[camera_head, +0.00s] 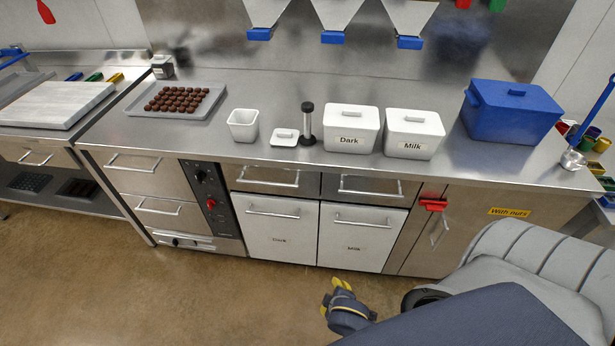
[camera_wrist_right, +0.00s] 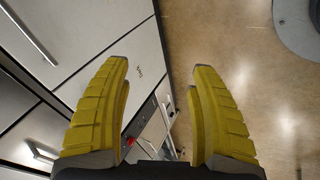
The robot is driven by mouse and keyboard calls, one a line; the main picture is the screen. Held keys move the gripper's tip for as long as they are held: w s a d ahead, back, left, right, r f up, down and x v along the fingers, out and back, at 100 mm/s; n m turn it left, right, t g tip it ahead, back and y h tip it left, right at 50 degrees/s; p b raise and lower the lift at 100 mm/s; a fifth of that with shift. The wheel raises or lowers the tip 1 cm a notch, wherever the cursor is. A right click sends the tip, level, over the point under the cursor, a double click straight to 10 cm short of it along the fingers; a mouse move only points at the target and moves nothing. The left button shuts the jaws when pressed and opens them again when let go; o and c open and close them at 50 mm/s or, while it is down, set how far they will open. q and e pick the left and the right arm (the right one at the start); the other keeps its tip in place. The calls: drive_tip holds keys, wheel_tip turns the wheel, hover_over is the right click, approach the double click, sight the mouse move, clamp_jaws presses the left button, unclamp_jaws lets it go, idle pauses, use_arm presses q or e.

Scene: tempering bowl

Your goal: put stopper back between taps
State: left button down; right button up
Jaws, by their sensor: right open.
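My right gripper (camera_head: 341,286) is low in front of the counter, above the floor near the cabinet fronts. In the right wrist view its yellow fingers (camera_wrist_right: 162,72) are spread apart with nothing between them. Three hoppers with blue outlets (camera_head: 333,37), possibly the taps, hang on the back wall. I cannot tell for certain which thing is the stopper. A dark upright piece with a clear middle (camera_head: 308,123) stands on the counter beside a small white lid (camera_head: 284,138). A red piece (camera_head: 433,204) sits at the cabinet's top edge. My left gripper is not seen.
White lidded boxes marked Dark (camera_head: 350,140) and Milk (camera_head: 414,147), a blue box (camera_head: 510,110) and an open white tub (camera_head: 243,124) stand on the counter. A tray of chocolates (camera_head: 133,108) lies at left.

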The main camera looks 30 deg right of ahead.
drive_tip(key=w+d+r+t+h, duration=0.15)
drive_tip(key=w+r, duration=0.25)
drive_tip(key=r, duration=0.6)
drive_tip(key=m+t+h, duration=0.7)
drive_tip(key=m, duration=0.8)
approach(307, 108)
drive_tip(key=x, duration=0.4)
drive_tip(key=shift+w+d, duration=0.2)
drive_tip(key=shift+w, duration=0.05)
drive_tip(key=shift+w+d, duration=0.1)
drive_tip(key=shift+w, duration=0.15)
drive_tip(key=shift+x, duration=3.45)
clamp_jaws()
